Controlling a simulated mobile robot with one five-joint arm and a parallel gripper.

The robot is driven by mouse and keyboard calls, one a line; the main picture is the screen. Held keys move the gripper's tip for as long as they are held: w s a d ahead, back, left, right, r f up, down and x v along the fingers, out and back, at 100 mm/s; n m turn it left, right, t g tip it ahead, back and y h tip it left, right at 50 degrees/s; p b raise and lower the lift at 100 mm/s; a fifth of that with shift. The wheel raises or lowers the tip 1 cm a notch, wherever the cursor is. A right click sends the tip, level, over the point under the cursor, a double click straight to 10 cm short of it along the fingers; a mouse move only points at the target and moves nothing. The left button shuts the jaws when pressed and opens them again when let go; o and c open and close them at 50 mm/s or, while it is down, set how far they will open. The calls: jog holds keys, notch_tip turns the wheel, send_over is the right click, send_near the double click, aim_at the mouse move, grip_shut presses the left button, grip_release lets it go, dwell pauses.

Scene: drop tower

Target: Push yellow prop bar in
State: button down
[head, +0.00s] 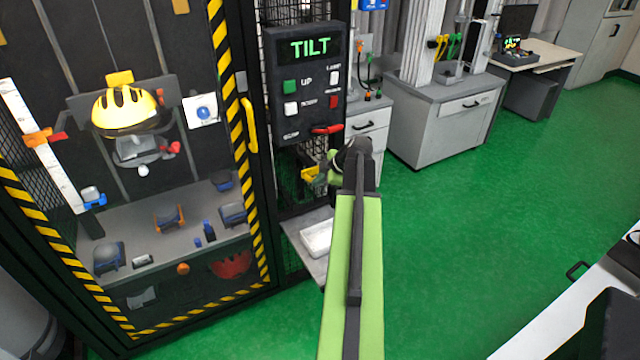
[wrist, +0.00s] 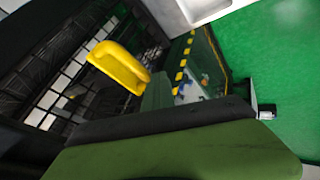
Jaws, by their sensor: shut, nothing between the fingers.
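The yellow prop bar (head: 311,174) shows as a small yellow piece on the cage front, below the control panel and just left of my gripper. In the wrist view a rounded yellow bar (wrist: 120,68) sticks out in front of black mesh; it looks like the same bar. My gripper (head: 331,170) is at the end of the green arm, pointing at the cage beside the bar. It is shut and empty. I cannot tell whether it touches the bar, since the dark wrist hides part of this area.
The control panel (head: 307,82) reads TILT and has a red lever (head: 326,129) low on its right. A yellow door handle (head: 249,125) is on the striped cage door at left. A white tray (head: 317,238) sits below my gripper. Green floor (head: 470,220) is clear at right.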

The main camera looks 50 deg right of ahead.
jog(key=w, duration=0.1)
jog(key=w+d, duration=0.1)
jog(key=w, duration=0.1)
jog(key=w+d, duration=0.1)
jog(key=w, duration=0.1)
jog(key=shift+w+d, duration=0.1)
jog(key=shift+w, duration=0.15)
jog(key=shift+s+a, duration=0.4)
jog(key=shift+a, duration=0.05)
jog(key=s+a, duration=0.2)
jog(key=p, duration=0.8)
send_near(308, 175)
jog(key=s, duration=0.1)
jog(key=s+a, duration=0.1)
jog(key=s+r, duration=0.1)
jog(key=shift+s+a, duration=0.3)
jog(key=shift+s, duration=0.1)
